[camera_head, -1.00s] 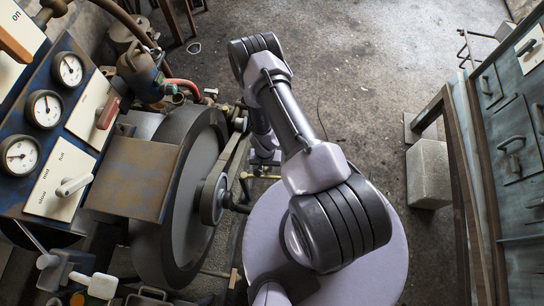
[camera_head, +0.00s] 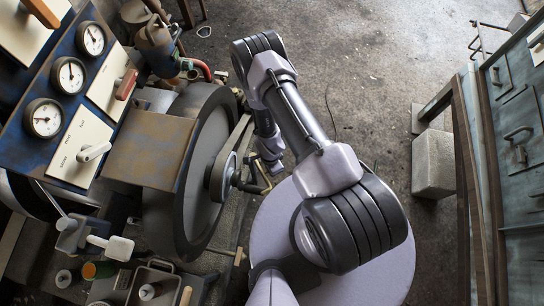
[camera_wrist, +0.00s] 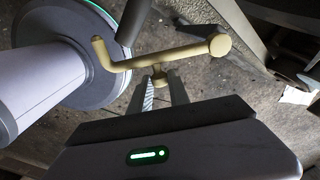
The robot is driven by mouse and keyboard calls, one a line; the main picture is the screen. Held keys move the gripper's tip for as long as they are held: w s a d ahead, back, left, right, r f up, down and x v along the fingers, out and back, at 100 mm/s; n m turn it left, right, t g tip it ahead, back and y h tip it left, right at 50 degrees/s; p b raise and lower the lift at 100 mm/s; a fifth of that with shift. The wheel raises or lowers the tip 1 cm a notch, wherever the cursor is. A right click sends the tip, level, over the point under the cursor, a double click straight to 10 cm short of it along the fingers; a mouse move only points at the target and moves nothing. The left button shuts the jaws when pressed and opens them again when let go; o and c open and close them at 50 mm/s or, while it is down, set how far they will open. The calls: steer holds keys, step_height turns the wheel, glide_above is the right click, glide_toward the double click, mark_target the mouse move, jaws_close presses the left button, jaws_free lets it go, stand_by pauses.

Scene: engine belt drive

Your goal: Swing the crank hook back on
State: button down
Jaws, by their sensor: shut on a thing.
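The brass-coloured crank hook (camera_wrist: 165,58) lies across the upper middle of the wrist view. It has a bent-up end at left, a round knob at right and a short stub below. My gripper (camera_wrist: 162,86) is shut on the stub, with one finger on each side. A dark cylindrical bar (camera_wrist: 133,22) comes down to the hook's left part; whether they touch I cannot tell. In the head view, the crank hub (camera_head: 222,176) sits on the face of the large dark wheel (camera_head: 205,150). My gripper (camera_head: 271,166) is just right of it, small and partly hidden.
A panel with gauges (camera_head: 70,74) and levers stands at the left. A grey workbench with drawers (camera_head: 515,140) is at the right, with a pale block (camera_head: 433,165) on the floor beside it. The floor beyond my arm is mostly clear.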

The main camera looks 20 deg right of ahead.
steer(key=a+m, duration=0.1)
steer(key=s+a+m, duration=0.1)
steer(key=m, duration=0.1)
steer(key=shift+s+a, duration=0.1)
steer(key=shift+a, duration=0.25)
steer(key=shift+s+a+m, duration=0.1)
steer(key=shift+a+m, duration=1.15)
steer(key=shift+m, duration=0.65)
steer(key=c, duration=1.2)
jaws_free()
steer(key=shift+c, duration=0.2)
step_height(320, 180, up, 17)
steer(key=p, duration=0.6)
steer(key=shift+r+p, duration=0.2)
steer(key=shift+p, duration=0.1)
